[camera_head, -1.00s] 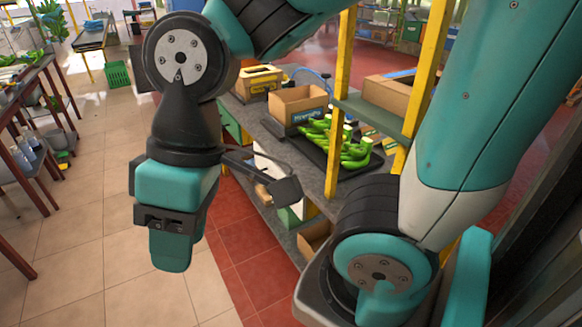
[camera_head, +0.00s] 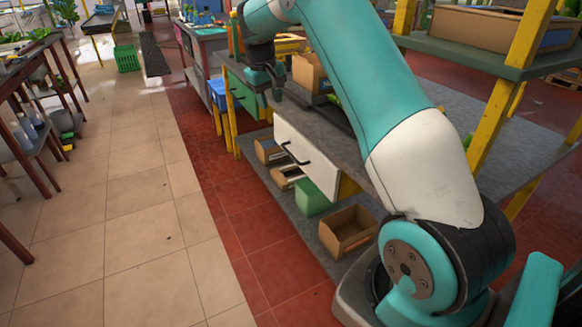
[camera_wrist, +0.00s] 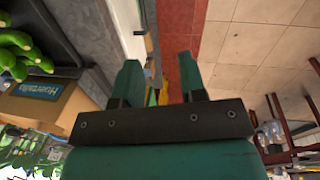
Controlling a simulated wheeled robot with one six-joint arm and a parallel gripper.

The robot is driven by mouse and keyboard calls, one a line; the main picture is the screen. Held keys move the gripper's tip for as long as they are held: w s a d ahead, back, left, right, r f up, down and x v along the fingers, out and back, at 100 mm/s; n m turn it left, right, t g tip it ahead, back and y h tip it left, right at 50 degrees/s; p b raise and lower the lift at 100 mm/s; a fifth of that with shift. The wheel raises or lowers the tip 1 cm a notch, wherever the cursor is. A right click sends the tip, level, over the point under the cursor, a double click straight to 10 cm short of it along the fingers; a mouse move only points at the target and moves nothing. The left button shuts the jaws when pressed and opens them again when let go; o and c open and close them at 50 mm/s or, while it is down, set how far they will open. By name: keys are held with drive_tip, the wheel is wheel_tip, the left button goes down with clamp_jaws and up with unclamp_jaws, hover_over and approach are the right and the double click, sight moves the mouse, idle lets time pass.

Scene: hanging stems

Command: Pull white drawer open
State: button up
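The white drawer (camera_head: 312,165) has a flat white front with a dark bar handle (camera_head: 294,155), under the grey counter's edge. It looks shut. My gripper (camera_head: 266,88) is at the counter's front edge, beyond the drawer and above its handle, apart from it. In the wrist view my gripper (camera_wrist: 160,80) has its two green fingers spread, with nothing held between them. A white strip at the top of the wrist view seems to be the drawer front (camera_wrist: 130,18), seen edge-on.
A green drawer (camera_head: 243,97) is farther along the counter. Cardboard boxes (camera_head: 348,230) and a green box (camera_head: 312,197) are on the shelf below. A Yellow post (camera_head: 497,115) stands at the right. The red and beige floor (camera_head: 150,220) in front is clear.

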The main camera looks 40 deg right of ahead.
drive_tip(key=m, duration=0.1)
approach(292, 155)
drive_tip(key=shift+g, duration=0.3)
drive_tip(key=f, duration=0.2)
drive_tip(key=d+f, duration=0.1)
drive_tip(key=f, duration=0.5)
drive_tip(key=shift+w+d+f, duration=0.1)
drive_tip(key=shift+d+f, duration=0.1)
clamp_jaws()
